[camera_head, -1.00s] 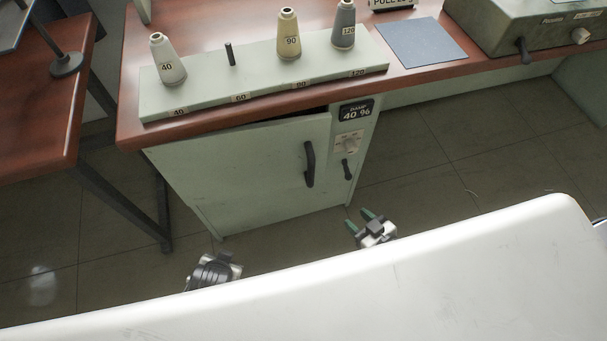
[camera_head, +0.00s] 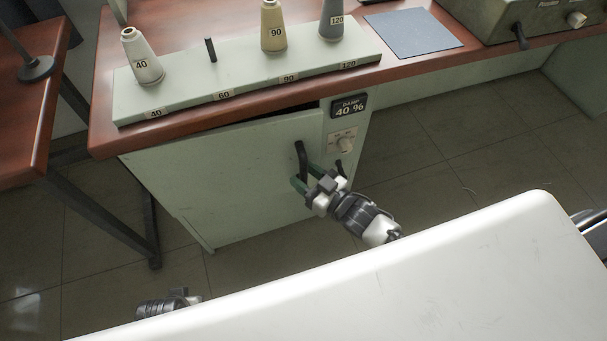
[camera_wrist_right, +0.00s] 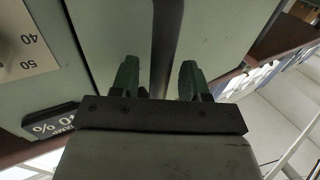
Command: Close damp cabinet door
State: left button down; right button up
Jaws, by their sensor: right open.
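The damp cabinet door (camera_head: 220,175) is pale green and stands slightly ajar, with a dark gap along its top edge under the tabletop. Its black upright handle (camera_head: 301,157) is near the door's right edge. My right gripper (camera_head: 304,176) is open at the handle's lower part. In the right wrist view the handle (camera_wrist_right: 166,45) runs between the two green fingers of my right gripper (camera_wrist_right: 158,70); I cannot tell if either touches it. My left gripper (camera_head: 168,303) shows partly at the bottom left, away from the door; its fingers cannot be made out.
The cabinet front beside the door has a "DAMP 40 %" display (camera_head: 349,106) and a dial (camera_head: 345,145). The brown tabletop (camera_head: 105,110) above holds a rack (camera_head: 255,85) with thread cones. A second table (camera_head: 30,130) stands at left. Tiled floor (camera_head: 430,160) is clear at right.

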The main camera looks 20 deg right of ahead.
jog(key=shift+w+a, duration=0.2)
jog(key=shift+w, duration=0.05)
grip_shut()
jog(key=shift+w+d, duration=0.1)
